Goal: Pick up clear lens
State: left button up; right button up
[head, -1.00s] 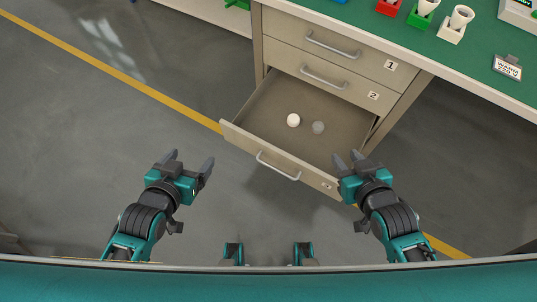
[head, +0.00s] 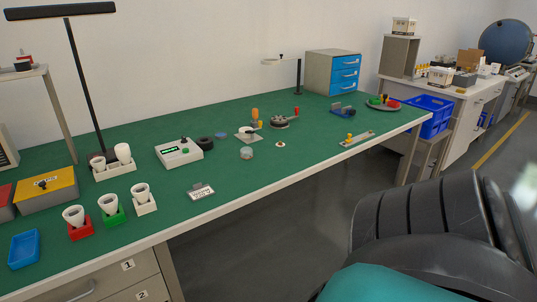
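I cannot make out a clear lens for certain in the head view. A small round clear-looking piece with a reddish tint (head: 246,153) lies on the green bench top (head: 320,125), but I cannot tell what it is. The open drawer with a white ball and a greyish translucent ball, seen earlier, is out of view. A large black and teal part of my own arm fills the lower right. Neither gripper's fingers are in view.
White cups stand in red (head: 80,231), green (head: 113,217) and white (head: 145,205) holders at the bench's front left. Behind are a grey device (head: 179,153), a black lamp post (head: 85,85) and a blue-drawer cabinet (head: 344,74). Closed drawer fronts show at lower left.

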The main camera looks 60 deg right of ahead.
aim_at(246, 153)
jog(key=z, duration=1.75)
jog(key=i+l, duration=0.6)
